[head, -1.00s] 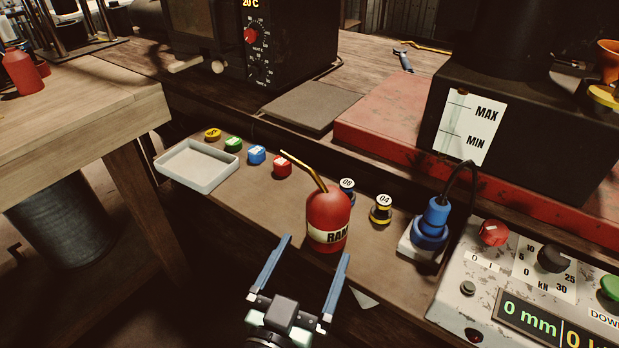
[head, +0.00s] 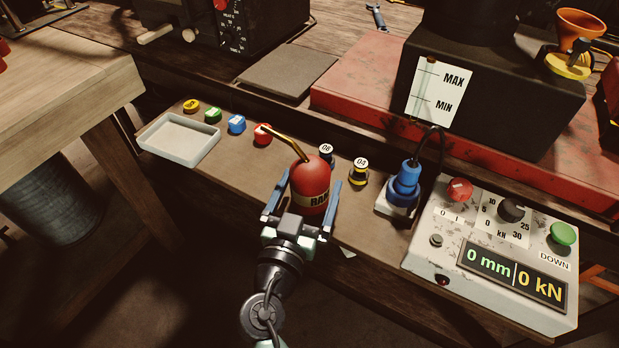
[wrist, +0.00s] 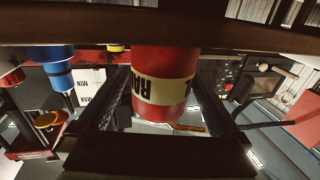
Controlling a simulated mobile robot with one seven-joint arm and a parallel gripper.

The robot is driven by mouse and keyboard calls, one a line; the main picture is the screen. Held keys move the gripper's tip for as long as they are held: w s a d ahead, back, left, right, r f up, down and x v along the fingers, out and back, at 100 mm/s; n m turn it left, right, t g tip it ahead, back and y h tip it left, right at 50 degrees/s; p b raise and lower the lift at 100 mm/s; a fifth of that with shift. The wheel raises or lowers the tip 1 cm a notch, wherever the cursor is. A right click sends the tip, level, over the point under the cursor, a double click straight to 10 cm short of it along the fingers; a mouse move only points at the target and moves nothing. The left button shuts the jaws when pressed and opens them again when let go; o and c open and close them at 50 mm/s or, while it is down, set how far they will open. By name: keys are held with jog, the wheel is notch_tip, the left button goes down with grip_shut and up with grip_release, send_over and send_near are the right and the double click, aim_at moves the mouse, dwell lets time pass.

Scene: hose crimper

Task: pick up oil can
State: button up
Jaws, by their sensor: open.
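The oil can (head: 311,182) is red with a cream label band and a brass spout pointing up and left. It stands upright on the narrow wooden shelf. My gripper (head: 309,187) is open, with one blue finger on each side of the can. In the wrist view the can (wrist: 165,95) appears upside down between the two dark fingers, with gaps visible beside it. I cannot tell whether either finger touches it.
A white tray (head: 180,138) and several coloured caps lie left of the can. Right of it are a numbered yellow-black die (head: 359,172), a blue plug (head: 405,187) and the control box (head: 490,255). A red base (head: 350,90) stands behind.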

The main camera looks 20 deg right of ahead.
jog(key=shift+p+x, duration=0.35)
jog(key=shift+x, duration=1.6)
jog(key=shift+w+a, duration=0.1)
jog(key=shift+c, duration=0.2)
grip_shut()
jog(key=shift+r, duration=0.1)
